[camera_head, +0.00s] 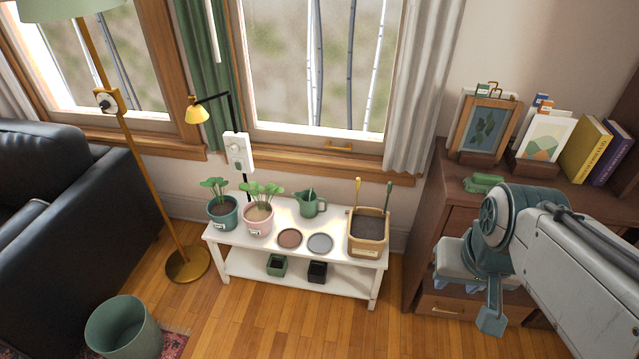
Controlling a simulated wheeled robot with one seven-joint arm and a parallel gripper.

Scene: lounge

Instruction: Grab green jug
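The green jug (311,204) stands upright at the back of the low white bench (345,268), right of a plant in a pink pot (258,217). It is small, with a spout at the left and a handle at the right. My gripper (489,312) is at the right, in front of the wooden cabinet, well apart from the jug. It points downward and is partly hidden by my own wrist, so I cannot tell whether its fingers are apart. I see nothing held in it.
A teal-potted plant (222,213), two round saucers (289,239) and a soil-filled planter with tools (367,233) share the bench top. Small pots (317,271) sit on its lower shelf. A floor lamp (187,264) and bin (123,328) stand left. Floor before the bench is clear.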

